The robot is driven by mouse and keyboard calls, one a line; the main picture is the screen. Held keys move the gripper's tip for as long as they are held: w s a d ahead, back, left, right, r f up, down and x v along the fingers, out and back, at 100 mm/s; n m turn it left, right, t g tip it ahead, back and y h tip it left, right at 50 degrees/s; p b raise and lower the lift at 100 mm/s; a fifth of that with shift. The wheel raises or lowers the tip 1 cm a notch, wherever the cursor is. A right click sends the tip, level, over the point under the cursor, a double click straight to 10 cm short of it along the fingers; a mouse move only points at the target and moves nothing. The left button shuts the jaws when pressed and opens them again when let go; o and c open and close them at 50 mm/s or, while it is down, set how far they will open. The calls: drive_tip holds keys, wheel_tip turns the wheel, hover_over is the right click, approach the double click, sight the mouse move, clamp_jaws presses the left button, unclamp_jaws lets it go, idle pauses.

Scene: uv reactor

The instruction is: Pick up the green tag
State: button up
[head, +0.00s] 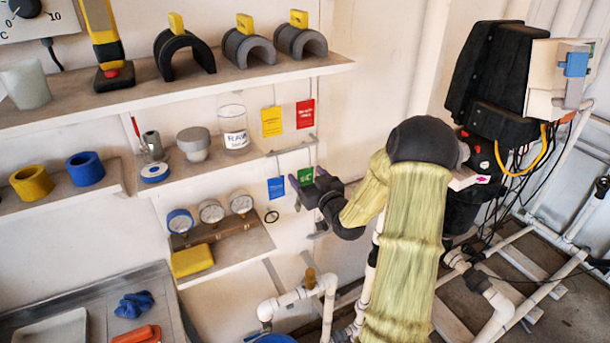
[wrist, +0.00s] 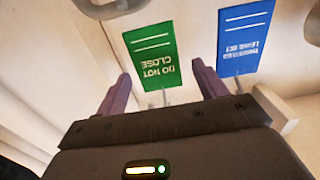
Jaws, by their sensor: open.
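The green tag (head: 306,176) hangs on the wall below the middle shelf, partly hidden behind my gripper in the head view. In the wrist view the green tag (wrist: 151,55) appears upside down with the words "DO NOT CLOSE". My gripper (head: 297,187) is in front of it, and in the wrist view my gripper (wrist: 157,85) has its two purple fingers spread apart. The tag's lettered end lies between the fingertips in that picture. I cannot tell how much depth separates them. Nothing is held.
A blue tag (head: 276,188) hangs just left of the green one and also shows in the wrist view (wrist: 245,38). Yellow (head: 271,121) and red (head: 305,114) tags hang above. A lower shelf (head: 232,250) with gauges is at the left. White pipes (head: 300,297) stand below.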

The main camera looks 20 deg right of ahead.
clamp_jaws()
idle(0.4)
drive_tip(key=shift+r, duration=0.75)
wheel_tip(320, 180, up, 2)
drive_tip(key=shift+b, duration=0.35)
drive_tip(key=s+b, duration=0.5)
drive_tip(key=s, duration=1)
drive_tip(key=shift+s+d+f+b, duration=0.2)
drive_tip(key=shift+s+d+b, duration=0.1)
drive_tip(key=shift+d+b, duration=0.05)
drive_tip(key=shift+s+b, duration=0.1)
drive_tip(key=shift+b, duration=0.55)
